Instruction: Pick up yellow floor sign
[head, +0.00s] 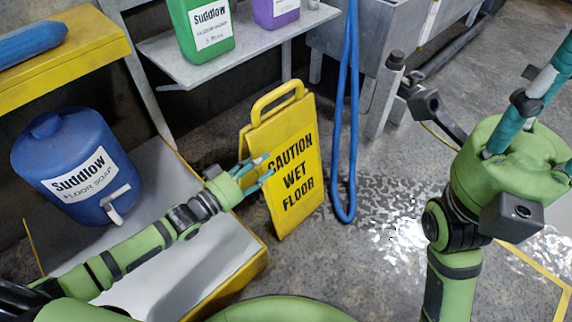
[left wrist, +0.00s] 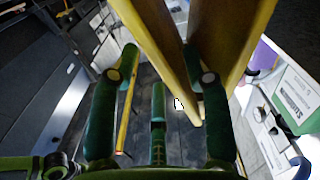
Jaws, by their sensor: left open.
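The yellow folding floor sign (head: 283,160), lettered "CAUTION WET FLOOR", stands upright on the floor with a handle loop on top. My left gripper (head: 265,170) is open at the sign's left edge, with its teal fingers by the panel. In the left wrist view, the sign's two yellow panels (left wrist: 158,35) rise close in front of the open left gripper (left wrist: 160,55). One panel edge lies between the fingers; contact is not clear. My right gripper (head: 530,95) is at the right, far from the sign, fingers pointing up; its opening is hard to judge.
A blue soap jug (head: 75,168) stands on a grey, yellow-edged platform (head: 215,240) left of the sign. A blue hose (head: 354,120) hangs just right of the sign. A shelf (head: 255,55) with green and purple jugs is behind. Wet floor lies open to the right.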

